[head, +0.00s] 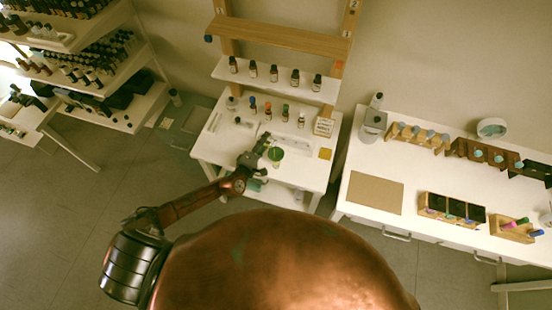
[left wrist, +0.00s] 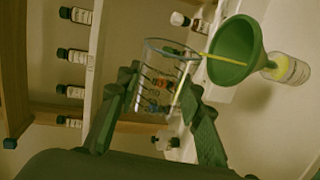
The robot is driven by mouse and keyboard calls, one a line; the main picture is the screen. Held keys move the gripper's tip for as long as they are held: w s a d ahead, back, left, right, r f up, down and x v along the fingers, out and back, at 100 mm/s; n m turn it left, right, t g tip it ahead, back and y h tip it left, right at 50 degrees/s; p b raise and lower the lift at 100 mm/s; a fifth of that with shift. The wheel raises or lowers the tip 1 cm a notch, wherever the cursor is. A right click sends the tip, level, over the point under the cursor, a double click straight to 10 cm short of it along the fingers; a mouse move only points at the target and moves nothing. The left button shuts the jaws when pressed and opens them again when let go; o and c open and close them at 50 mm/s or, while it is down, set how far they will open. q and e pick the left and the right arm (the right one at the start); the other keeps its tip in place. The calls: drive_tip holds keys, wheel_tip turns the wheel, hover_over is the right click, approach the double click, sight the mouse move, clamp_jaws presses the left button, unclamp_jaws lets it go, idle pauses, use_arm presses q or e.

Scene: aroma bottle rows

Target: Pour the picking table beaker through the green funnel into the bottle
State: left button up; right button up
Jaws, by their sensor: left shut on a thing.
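My left gripper (head: 263,146) is over the picking table and also shows in the left wrist view (left wrist: 160,105). It is shut on the clear glass beaker (left wrist: 160,72), which is tipped well over with its mouth towards the green funnel (left wrist: 236,50). A thin yellow streak runs from the beaker's mouth into the funnel; it looks like liquid. The funnel's narrow end points into the bottle (left wrist: 291,69), which has a pale label and a yellow tint near its neck. In the head view the funnel (head: 276,154) shows beside my fingertips. My right gripper is not in view.
The white picking table (head: 212,148) holds several small bottles at the back and a yellow pad (head: 325,154) at the right. A shelf of bottles (head: 274,74) stands behind. A second white table (head: 340,188) with racks is at the right.

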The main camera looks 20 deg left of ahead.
use_arm(q)
drive_tip(key=shift+d+f+m+p, duration=0.1)
drive_tip(key=shift+f+m+p, duration=0.1)
drive_tip(key=shift+m+p, duration=0.25)
idle(1.6)
idle(0.6)
drive_tip(key=shift+a+f+n+b, duration=0.25)
drive_tip(key=shift+n+b, duration=0.3)
drive_tip(key=shift+b, duration=0.4)
drive_tip(key=shift+n+b, duration=0.5)
drive_tip(key=shift+b, duration=0.1)
drive_tip(key=shift+r, duration=0.1)
